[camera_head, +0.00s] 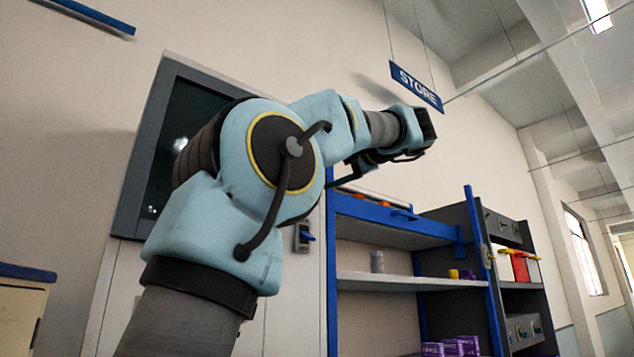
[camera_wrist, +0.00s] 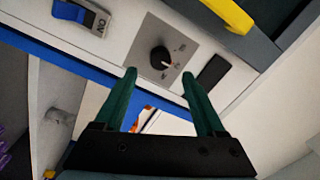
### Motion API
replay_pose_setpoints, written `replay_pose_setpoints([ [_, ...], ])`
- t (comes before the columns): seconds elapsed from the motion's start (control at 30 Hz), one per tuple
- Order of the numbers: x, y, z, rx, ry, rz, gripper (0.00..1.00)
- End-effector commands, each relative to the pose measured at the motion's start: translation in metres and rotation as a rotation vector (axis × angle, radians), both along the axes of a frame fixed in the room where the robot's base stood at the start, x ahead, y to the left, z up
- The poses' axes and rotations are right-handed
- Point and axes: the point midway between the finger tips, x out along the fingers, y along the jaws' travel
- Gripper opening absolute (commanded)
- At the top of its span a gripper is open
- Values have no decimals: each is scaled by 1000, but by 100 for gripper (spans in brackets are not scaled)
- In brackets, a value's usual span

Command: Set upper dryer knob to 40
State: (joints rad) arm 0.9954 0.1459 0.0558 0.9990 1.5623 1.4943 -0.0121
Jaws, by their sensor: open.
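A black round knob (camera_wrist: 161,57) sits on a light grey square plate (camera_wrist: 178,45) with small markings, which are too small to read. The plate is on a pale panel in the wrist view. My gripper (camera_wrist: 158,75) is open, with its two dark green fingers spread apart and nothing between them. The fingertips lie just below the knob in the picture, one to each side, and I see no contact. In the head view my arm reaches up and right, and its outline does not show the fingers clearly. I cannot make out the knob there.
A blue rocker switch (camera_wrist: 82,14) and a dark rectangle (camera_wrist: 213,70) flank the knob plate. A yellow handle-like bar (camera_wrist: 228,14) is at the top. In the head view, blue-framed shelves (camera_head: 400,280) stand below my arm, and a dark cabinet (camera_head: 503,226) is at right.

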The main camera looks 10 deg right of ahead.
Motion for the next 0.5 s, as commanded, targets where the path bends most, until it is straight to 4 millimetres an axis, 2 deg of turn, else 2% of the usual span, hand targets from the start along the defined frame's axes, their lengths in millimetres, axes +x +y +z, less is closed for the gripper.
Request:
replay_pose_setpoints([
  [0.1,-19,-14,-4,0,0,-5,72],
  [0.23,-33,-22,-3,-1,-1,-3,72],
  [0.5,-43,-27,-1,0,0,0,72],
])
